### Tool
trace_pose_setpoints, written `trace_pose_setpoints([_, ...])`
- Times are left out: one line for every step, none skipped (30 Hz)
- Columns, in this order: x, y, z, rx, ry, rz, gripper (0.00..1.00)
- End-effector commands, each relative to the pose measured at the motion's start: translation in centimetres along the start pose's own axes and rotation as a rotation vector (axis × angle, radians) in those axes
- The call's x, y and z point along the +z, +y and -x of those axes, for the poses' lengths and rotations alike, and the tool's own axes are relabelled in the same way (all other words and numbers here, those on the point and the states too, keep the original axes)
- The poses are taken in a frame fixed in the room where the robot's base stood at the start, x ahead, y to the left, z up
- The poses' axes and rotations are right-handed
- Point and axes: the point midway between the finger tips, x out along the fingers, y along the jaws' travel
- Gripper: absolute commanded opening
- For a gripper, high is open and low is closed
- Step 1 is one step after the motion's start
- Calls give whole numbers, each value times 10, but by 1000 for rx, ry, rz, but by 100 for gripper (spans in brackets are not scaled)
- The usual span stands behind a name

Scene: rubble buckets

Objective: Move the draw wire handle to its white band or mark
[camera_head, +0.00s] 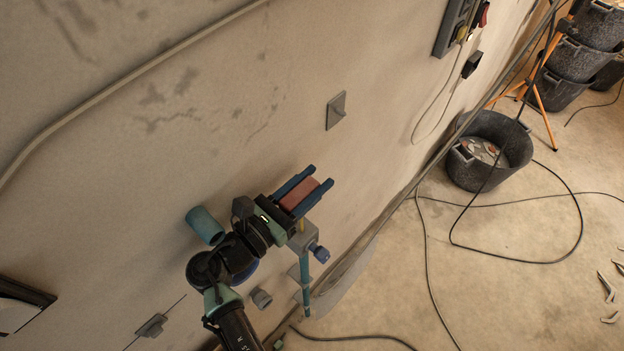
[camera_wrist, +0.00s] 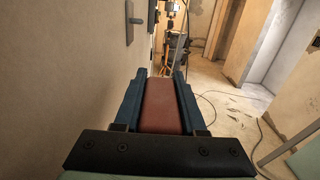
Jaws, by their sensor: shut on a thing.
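My gripper (camera_head: 308,188) is shut on a red-brown block (camera_head: 299,194), with one blue finger along each side. In the wrist view the same block (camera_wrist: 159,106) fills the space between the fingers (camera_wrist: 160,84). It appears to be the draw wire handle, but I see no wire leaving it, so I cannot be sure. The gripper is in front of the wall, above a grey bracket (camera_head: 303,241) with a blue knob and a blue upright tube (camera_head: 305,275). I cannot make out a white band or mark; the arm hides part of the wall.
A teal tube (camera_head: 205,225) sticks out left of my wrist. A small grey box (camera_head: 152,325) sits on a thin line at lower left. A grey wall plate (camera_head: 336,110) is above the gripper. A rubble bucket (camera_head: 490,150) and loose black cables (camera_head: 500,262) are on the floor at right.

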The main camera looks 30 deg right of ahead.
Motion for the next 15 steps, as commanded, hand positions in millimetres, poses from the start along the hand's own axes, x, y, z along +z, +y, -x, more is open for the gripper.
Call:
trace_pose_setpoints([0,1,0,1,-1,-2,0])
trace_pose_setpoints([0,1,0,1,-1,-2,0])
trace_pose_setpoints([0,1,0,1,-1,-2,0])
trace_pose_setpoints([0,1,0,1,-1,-2,0])
trace_pose_setpoints([0,1,0,1,-1,-2,0])
trace_pose_setpoints([-1,1,0,1,-1,-2,0])
trace_pose_setpoints([-1,0,0,1,-1,-2,0])
trace_pose_setpoints([-1,0,0,1,-1,-3,44])
trace_pose_setpoints([-1,0,0,1,-1,-3,51])
trace_pose_setpoints([-1,0,0,1,-1,-2,56])
trace_pose_setpoints([-1,0,0,1,-1,-2,62])
trace_pose_setpoints([-1,0,0,1,-1,-2,69])
trace_pose_setpoints([-1,0,0,1,-1,-2,70])
trace_pose_setpoints([-1,0,0,1,-1,-2,70])
trace_pose_setpoints([-1,0,0,1,-1,-1,70])
